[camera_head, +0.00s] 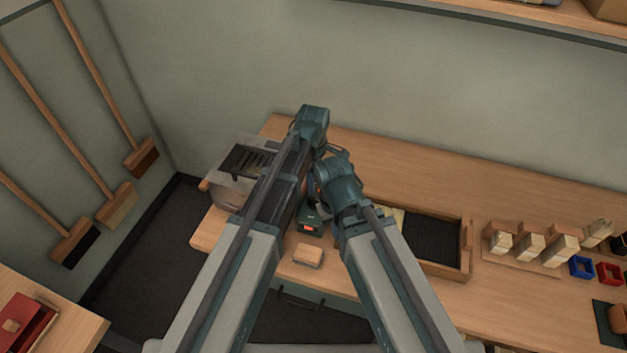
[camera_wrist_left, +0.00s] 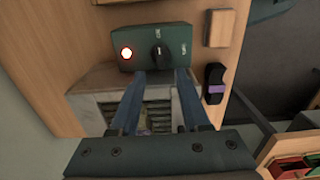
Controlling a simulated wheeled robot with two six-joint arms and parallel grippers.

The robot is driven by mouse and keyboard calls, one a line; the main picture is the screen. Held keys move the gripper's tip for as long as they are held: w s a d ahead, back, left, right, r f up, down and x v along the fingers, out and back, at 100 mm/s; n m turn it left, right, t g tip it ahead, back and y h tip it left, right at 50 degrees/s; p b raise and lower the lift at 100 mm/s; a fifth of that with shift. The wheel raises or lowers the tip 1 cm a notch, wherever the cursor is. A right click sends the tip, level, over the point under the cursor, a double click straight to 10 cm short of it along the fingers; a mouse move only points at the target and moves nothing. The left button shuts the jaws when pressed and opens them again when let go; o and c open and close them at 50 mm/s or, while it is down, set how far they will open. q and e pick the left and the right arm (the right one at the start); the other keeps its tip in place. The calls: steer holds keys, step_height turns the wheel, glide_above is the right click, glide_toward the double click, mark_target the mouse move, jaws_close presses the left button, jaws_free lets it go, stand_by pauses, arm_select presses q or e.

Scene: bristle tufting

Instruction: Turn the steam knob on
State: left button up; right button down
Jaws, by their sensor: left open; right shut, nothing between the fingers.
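In the left wrist view the dark green control box (camera_wrist_left: 178,37) carries a black steam knob (camera_wrist_left: 159,52) with a pale line pointing up in the picture. A round red-rimmed lamp (camera_wrist_left: 126,53) glows on its left; the small labels are too blurred to read. My left gripper (camera_wrist_left: 162,74) is open, its two blue fingers apart just below the knob in the picture. I cannot tell whether they touch it.
A steam box with a dark grate (camera_head: 245,162) stands at the workbench's left end. A wooden block (camera_head: 308,254) lies in front of the control box. A tray with dark bristles (camera_head: 433,240) sits to the right. A black object with a purple band (camera_wrist_left: 215,88) is near the bench edge.

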arm_select(q)
step_height(320, 180, up, 6)
steer(key=p, duration=0.5)
arm_select(e)
step_height(320, 180, up, 6)
arm_select(q)
steer(key=s+a+m, duration=0.5)
steer(key=a+m, duration=0.2)
steer(key=a, duration=0.1)
steer(key=s+a+m, duration=0.6)
steer(key=a+m, duration=0.1)
steer(key=a, duration=0.2)
steer(key=s+d+f+m+b, duration=0.2)
steer(key=s+d, duration=0.1)
steer(key=d, duration=0.2)
steer(key=s+d+f+m+y+b, duration=0.1)
steer(key=s+d+f+m+b, duration=0.1)
steer(key=d, duration=0.4)
steer(key=shift+s+f+b, duration=0.15)
steer(key=shift+s+b, duration=0.15)
steer(key=shift+s, duration=0.1)
arm_select(e)
step_height(320, 180, down, 4)
steer(key=shift+f, duration=0.25)
